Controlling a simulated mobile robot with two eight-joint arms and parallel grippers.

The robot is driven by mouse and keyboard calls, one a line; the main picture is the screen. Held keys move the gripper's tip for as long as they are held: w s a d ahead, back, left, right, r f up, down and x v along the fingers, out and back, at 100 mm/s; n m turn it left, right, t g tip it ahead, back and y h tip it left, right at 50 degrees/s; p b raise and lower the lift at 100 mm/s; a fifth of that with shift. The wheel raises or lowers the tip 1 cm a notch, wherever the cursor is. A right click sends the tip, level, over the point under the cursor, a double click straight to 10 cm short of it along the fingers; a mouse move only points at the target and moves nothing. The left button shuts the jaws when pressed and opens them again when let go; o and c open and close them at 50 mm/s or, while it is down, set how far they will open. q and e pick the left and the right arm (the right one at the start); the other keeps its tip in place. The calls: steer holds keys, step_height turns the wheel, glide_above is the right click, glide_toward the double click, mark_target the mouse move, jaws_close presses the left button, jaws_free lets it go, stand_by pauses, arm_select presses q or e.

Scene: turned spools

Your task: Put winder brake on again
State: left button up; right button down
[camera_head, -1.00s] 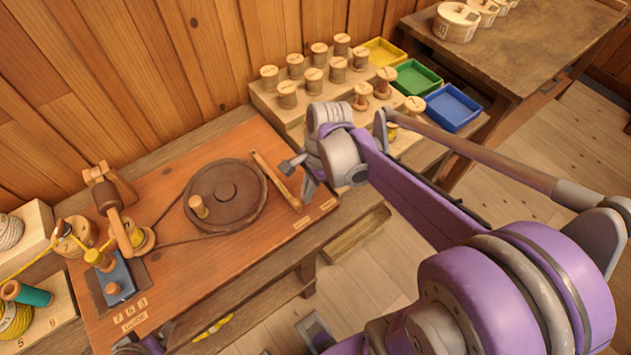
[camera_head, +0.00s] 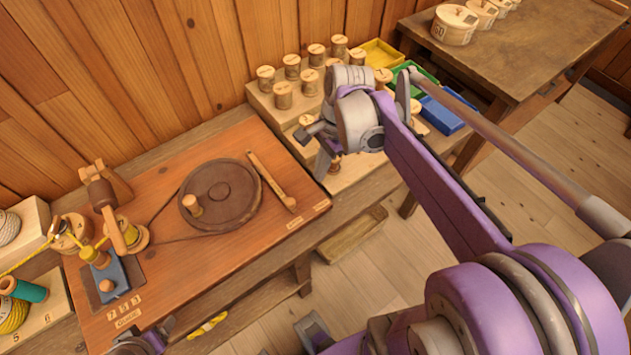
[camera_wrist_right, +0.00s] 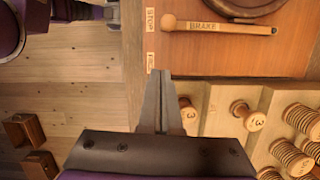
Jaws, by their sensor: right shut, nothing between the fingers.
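The brake lever (camera_head: 271,180) is a slim wooden bar on the winder board, right of the dark drive wheel (camera_head: 223,190). It reads BRAKE in the right wrist view (camera_wrist_right: 215,26). Its rounded end lies beside the STOP label (camera_wrist_right: 150,19), with the other label (camera_wrist_right: 150,62) farther off. My right gripper (camera_head: 323,175) is shut and empty, over the board's right edge near the spool steps, apart from the lever. Its closed fingertips show in the wrist view (camera_wrist_right: 162,74), below the lever end.
Wooden spools (camera_head: 292,67) stand on the stepped rack (camera_head: 262,98) right of the board. Yellow (camera_head: 383,53), green and blue (camera_head: 443,112) trays lie behind my right arm. The winding head (camera_head: 107,205) with yellow thread stands at the board's left. Floor shows in front.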

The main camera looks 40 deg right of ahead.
steer(key=v, duration=0.3)
steer(key=shift+s+d+r, duration=0.1)
steer(key=shift+r, duration=0.2)
stand_by(0.3)
steer(key=s+a+f+n+t+h+p, duration=0.1)
steer(key=s+a+f+n+t, duration=0.1)
steer(key=a+n, duration=0.4)
steer(key=s+a+f+n+t+h+p, duration=0.1)
steer(key=a+n, duration=0.4)
steer(key=n, duration=0.8)
steer(key=shift+s+a+f+t+h+p, duration=0.35)
steer(key=shift+s+f+t+h+p, duration=0.1)
steer(key=shift+s+f+t, duration=0.65)
steer(key=shift+f, duration=0.1)
